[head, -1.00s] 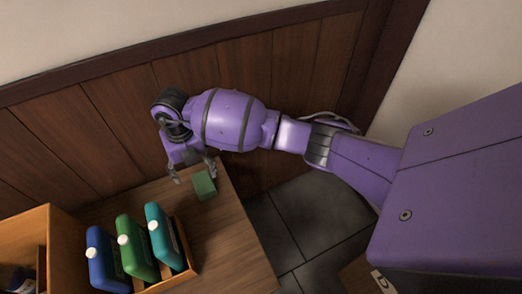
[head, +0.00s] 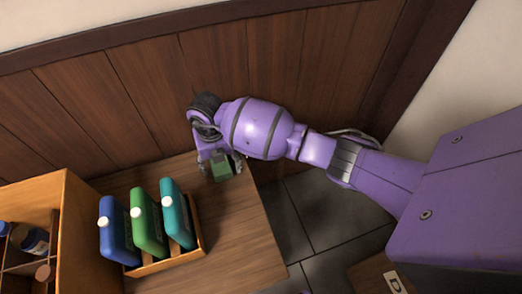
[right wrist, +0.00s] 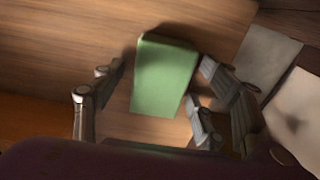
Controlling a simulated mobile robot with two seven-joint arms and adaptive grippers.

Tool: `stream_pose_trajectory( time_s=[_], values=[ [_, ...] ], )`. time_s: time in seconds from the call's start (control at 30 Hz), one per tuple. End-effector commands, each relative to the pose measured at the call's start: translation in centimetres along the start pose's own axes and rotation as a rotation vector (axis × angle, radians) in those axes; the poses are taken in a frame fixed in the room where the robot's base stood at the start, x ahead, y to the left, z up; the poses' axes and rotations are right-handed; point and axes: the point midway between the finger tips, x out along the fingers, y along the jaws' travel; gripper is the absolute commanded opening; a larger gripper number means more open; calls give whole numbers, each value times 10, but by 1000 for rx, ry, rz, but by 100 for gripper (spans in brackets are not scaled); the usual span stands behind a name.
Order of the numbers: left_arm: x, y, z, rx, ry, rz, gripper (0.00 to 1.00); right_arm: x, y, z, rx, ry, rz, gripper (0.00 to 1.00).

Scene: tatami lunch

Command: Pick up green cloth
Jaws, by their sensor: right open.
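The green cloth (head: 221,168) is a small folded block on the wooden tabletop near its far right corner. It also shows in the right wrist view (right wrist: 163,76), lying between the fingers. My right gripper (head: 220,172) is open, with its fingers on either side of the cloth; in the right wrist view the fingertips (right wrist: 158,70) stand apart from its sides, with a narrow gap. My left gripper is not in view.
A wooden holder (head: 165,262) with blue (head: 118,235), green (head: 147,225) and teal (head: 177,214) bottles stands left of the cloth. A wooden compartment box (head: 72,215) is farther left. A panelled wall (head: 130,100) rises behind. The tabletop (head: 240,235) in front is clear.

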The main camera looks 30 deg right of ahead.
Motion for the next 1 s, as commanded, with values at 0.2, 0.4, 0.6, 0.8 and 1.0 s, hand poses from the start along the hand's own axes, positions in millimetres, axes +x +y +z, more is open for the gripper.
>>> stream_pose_trajectory(
  time_s=[0.2, 0.4, 0.6, 0.8, 1.0],
  values=[
    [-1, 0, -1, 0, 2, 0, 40, -4, 1, 2, -1, -5, 2, 51],
    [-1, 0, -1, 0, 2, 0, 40, -4, 1, 2, -1, -4, 2, 24],
    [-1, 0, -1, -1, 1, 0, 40, -4, 1, 2, -1, -5, 2, 18],
    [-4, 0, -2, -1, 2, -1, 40, -11, 1, 3, -2, -6, 2, 18],
    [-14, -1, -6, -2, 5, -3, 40, -38, 1, 4, -3, -9, 2, 18]
  ],
)
